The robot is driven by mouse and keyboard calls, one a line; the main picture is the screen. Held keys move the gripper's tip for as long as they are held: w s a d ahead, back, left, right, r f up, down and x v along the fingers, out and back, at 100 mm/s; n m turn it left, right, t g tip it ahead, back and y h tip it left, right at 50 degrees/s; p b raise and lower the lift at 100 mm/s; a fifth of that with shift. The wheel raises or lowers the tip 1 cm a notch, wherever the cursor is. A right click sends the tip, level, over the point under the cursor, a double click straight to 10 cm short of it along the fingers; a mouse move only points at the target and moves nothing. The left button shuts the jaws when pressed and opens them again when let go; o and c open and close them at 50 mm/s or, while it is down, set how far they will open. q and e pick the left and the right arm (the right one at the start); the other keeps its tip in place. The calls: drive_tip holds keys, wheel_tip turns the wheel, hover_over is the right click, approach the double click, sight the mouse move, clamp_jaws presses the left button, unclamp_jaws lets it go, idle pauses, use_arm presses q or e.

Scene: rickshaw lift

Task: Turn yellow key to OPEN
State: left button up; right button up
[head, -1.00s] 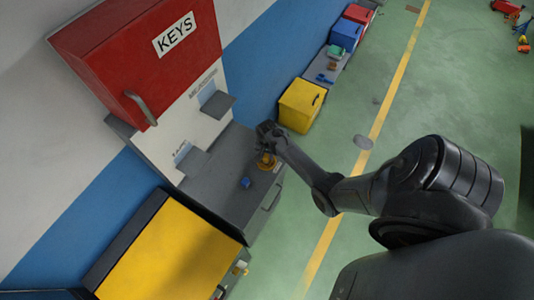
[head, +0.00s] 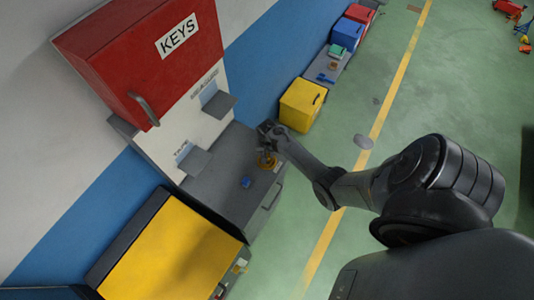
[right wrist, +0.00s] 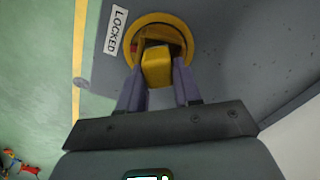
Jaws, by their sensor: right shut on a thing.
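The yellow key (right wrist: 157,66) sits in a round yellow lock ring (right wrist: 184,36) on a grey surface, beside a label reading LOCKED (right wrist: 116,30). In the right wrist view, my right gripper (right wrist: 158,78) has a finger on each side of the key and is shut on it. The key itself is too small to make out there. No OPEN label is readable. My left gripper does not show.
A red KEYS cabinet (head: 150,60) hangs on the wall above the counter. A yellow-topped cabinet (head: 170,250) stands at lower left, a yellow box (head: 300,104) beyond. The green floor at right is open.

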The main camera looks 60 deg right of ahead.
drive_tip(key=shift+r+n+p, duration=0.1)
drive_tip(key=shift+n+p, duration=0.35)
drive_tip(key=shift+n, duration=0.75)
drive_tip(key=shift+w+n, duration=0.15)
drive_tip(key=shift+n, duration=0.45)
drive_tip(key=n, duration=0.3)
drive_tip(key=shift+a+n, duration=0.15)
drive_tip(key=shift+n, duration=0.15)
drive_tip(key=n, duration=0.3)
drive_tip(key=shift+a+n, duration=0.2)
drive_tip(key=shift+n, duration=0.1)
